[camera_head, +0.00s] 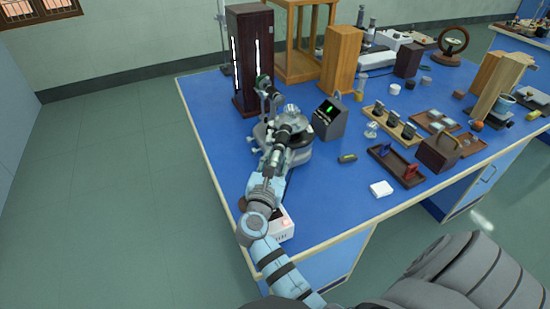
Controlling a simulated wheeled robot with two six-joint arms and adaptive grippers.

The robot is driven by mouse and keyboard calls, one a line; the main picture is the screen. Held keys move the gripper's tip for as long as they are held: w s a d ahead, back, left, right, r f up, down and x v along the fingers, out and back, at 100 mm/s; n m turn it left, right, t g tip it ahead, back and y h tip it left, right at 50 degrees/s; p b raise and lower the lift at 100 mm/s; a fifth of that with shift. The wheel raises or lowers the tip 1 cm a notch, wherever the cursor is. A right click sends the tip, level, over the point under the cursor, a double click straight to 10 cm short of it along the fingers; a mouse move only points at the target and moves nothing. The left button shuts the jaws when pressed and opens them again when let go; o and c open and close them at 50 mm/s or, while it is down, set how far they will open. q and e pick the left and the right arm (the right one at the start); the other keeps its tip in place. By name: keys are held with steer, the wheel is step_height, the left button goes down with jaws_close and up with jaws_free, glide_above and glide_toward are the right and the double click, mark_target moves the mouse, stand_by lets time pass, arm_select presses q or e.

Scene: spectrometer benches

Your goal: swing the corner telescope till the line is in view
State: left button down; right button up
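The spectrometer (298,152) stands near the left edge of the blue bench, with a round grey base. A dark tube (268,92) on its far side points towards the tall dark lamp housing (250,60), which has bright vertical slits. Another dark tube (284,134), which looks like the telescope, points towards me. No spectral line is visible.
A small display box with green digits (330,118) stands right of the spectrometer. Wooden blocks, trays and a white pad (381,189) lie to the right.

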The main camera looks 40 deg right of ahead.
steer(key=shift+o, duration=0.5)
steer(key=shift+d, duration=0.1)
step_height(320, 180, up, 10)
steer(key=shift+f, duration=0.1)
stand_by(0.3)
